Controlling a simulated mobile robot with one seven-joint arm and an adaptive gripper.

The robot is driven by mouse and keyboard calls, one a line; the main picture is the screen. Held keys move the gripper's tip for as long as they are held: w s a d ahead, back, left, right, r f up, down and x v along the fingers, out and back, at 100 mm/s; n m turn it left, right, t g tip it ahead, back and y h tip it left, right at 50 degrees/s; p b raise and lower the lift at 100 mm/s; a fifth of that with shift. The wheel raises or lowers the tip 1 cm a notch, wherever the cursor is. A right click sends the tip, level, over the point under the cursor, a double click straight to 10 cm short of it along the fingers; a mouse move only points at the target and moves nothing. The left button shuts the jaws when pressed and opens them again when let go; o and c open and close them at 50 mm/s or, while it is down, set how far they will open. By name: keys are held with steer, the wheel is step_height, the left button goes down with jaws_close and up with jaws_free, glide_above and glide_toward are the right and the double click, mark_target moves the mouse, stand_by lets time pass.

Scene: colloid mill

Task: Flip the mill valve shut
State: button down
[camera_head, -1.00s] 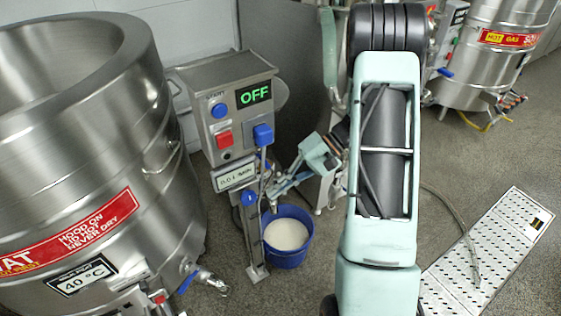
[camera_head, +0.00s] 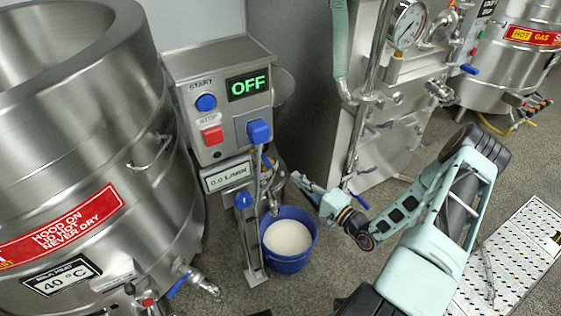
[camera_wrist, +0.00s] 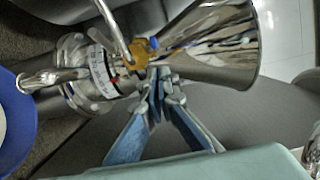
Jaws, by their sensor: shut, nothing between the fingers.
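The colloid mill's control box (camera_head: 217,95) stands left of centre in the head view and its display reads OFF. A small blue lever (camera_head: 266,160) shows below the box; I cannot tell whether it is the valve handle. The wrist view shows the steel mill body with a scale ring (camera_wrist: 100,72), a spout (camera_wrist: 52,78), a steel cone (camera_wrist: 210,45) and a bent rod (camera_wrist: 112,30). My gripper (camera_head: 297,178) is shut and empty, right of the blue lever. In the wrist view its fingertips (camera_wrist: 160,78) overlap the mill near the cone's narrow end; contact is unclear.
A blue bucket (camera_head: 272,258) of white liquid stands on the floor below the mill. A post with a blue knob (camera_head: 243,201) stands left of it. A large steel tank (camera_head: 70,130) is at left. A pipe with a gauge (camera_head: 408,22) rises behind my arm.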

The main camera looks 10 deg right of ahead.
mark_target(266, 161)
stand_by(0.3)
steer(key=b+x, duration=0.2)
steer(key=x, duration=0.8)
steer(key=shift+s+a, duration=0.2)
steer(key=shift+a, duration=0.2)
stand_by(0.3)
steer(key=shift+s+a+r+p, duration=0.1)
steer(key=shift+s+a+p, duration=0.2)
steer(key=shift+a+p, duration=0.35)
steer(key=a+p, duration=0.4)
steer(key=a, duration=0.4)
steer(key=shift+w+p, duration=0.3)
steer(key=shift+p, duration=0.05)
steer(key=shift+a, duration=0.15)
